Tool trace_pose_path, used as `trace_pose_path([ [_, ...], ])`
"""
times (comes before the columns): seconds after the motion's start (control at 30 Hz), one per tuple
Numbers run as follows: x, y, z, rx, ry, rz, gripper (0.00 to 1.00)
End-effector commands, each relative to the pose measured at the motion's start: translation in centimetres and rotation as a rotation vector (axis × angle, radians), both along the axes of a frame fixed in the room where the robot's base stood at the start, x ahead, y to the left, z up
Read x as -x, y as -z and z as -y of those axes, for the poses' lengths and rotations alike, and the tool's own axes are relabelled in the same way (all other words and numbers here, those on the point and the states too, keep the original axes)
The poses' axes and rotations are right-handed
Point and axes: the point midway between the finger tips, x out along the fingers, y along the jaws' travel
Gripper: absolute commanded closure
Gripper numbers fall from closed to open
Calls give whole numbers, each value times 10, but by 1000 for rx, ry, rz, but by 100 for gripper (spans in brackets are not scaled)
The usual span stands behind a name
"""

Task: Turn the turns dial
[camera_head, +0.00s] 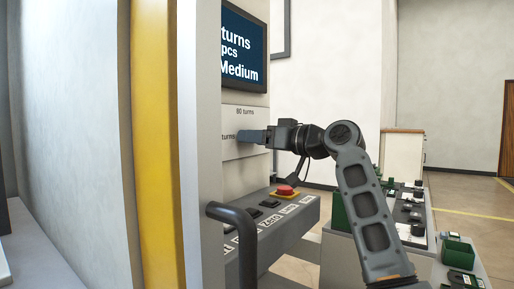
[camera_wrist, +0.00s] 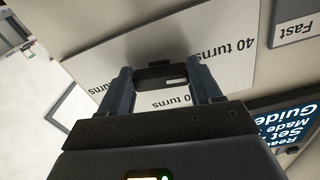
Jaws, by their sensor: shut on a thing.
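The turns dial (camera_wrist: 160,76) is a dark knob with a white mark, on a white plate (camera_wrist: 108,70) labelled with turns values. "40 turns" reads upside down in the wrist view. My gripper (camera_wrist: 162,84) has one finger on each side of the dial and is shut on it. In the head view my gripper (camera_head: 247,136) reaches left to the same plate (camera_head: 235,112), below the "80 turns" label. The dial is hidden behind my fingers there.
A dark screen (camera_head: 243,50) above the plate shows "turns", "pcs" and "Medium". Below are a red stop button (camera_head: 285,190) on a console, and a dark handle (camera_head: 240,235). A bench with green bins (camera_head: 340,210) stands at the right. A "Fast" label (camera_wrist: 292,25) lies beside the plate.

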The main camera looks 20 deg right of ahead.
Motion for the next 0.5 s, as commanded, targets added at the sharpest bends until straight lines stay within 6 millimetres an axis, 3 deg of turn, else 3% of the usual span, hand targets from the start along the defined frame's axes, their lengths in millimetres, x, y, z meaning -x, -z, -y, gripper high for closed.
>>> trace_pose_path([
  [0.03, 0, 6, 0, 25, -1, 10, 67],
  [0.5, -1, 5, 1, 148, -2, 97, 67],
])
